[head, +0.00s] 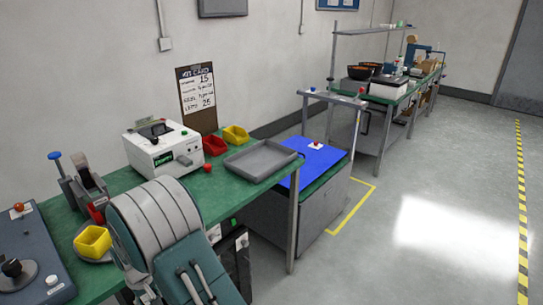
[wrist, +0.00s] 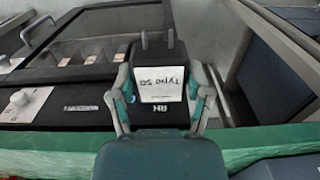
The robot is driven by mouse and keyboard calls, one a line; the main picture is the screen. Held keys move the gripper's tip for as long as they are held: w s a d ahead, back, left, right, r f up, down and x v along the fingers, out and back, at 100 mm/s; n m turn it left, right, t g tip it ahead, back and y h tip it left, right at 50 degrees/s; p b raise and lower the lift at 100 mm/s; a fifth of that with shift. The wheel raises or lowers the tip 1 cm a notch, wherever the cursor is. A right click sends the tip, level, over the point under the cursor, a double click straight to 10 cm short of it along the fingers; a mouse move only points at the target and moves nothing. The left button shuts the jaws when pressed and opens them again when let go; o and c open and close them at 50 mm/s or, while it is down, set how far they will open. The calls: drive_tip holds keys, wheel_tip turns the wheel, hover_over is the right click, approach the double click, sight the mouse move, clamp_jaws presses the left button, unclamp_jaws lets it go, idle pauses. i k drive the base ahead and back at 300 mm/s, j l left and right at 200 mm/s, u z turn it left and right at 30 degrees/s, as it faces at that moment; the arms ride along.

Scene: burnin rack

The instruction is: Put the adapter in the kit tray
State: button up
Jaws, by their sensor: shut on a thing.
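The adapter (wrist: 150,60) is a black block with two prongs at its top and a white label reading "Type 50" upside down. In the wrist view, my gripper (wrist: 162,90) is shut on it, with a teal finger on each side. In the head view, my arm fills the bottom centre and I cannot make out the gripper or adapter. The kit tray appears to be the empty grey shallow tray (head: 262,160) on the green bench, near its right end. The tray cannot be identified in the wrist view.
A white device (head: 162,150), red bin (head: 214,145) and yellow bins (head: 236,135) stand on the green bench (head: 225,190). A cart with a blue top (head: 310,163) is to the right. In the wrist view, a black framed unit (wrist: 60,110) lies behind the adapter. Open floor is at right.

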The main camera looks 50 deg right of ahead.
sight(261, 162)
drive_tip(key=l, duration=1.8)
